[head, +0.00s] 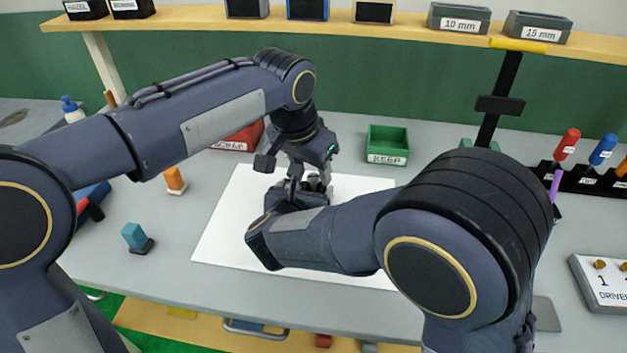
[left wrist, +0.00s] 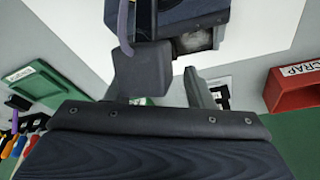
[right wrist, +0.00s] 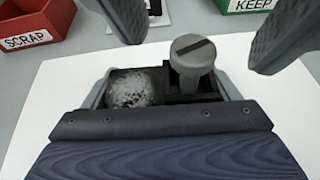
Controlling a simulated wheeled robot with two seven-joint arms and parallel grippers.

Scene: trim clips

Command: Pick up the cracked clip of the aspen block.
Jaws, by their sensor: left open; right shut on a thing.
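My right gripper (right wrist: 165,88) is shut on a dark block (right wrist: 185,97) with a speckled grey patch (right wrist: 133,89) and a grey slotted screw (right wrist: 193,52). I cannot tell whether this is the aspen block; no aspen name is readable. A cracked clip cannot be made out. In the head view the held block is mostly hidden by my arms, above the white sheet (head: 228,222). My left gripper (left wrist: 170,80) is open and empty; its fingers also show at the top of the right wrist view, beyond the block.
A red SCRAP bin (head: 243,137) and a green KEEP bin (head: 388,140) stand behind the sheet. A teal piece (head: 134,235) and an orange piece (head: 174,178) stand at left. Screwdrivers (head: 602,149) and a driver board (head: 603,283) are at right. A shelf (head: 400,30) runs along the back.

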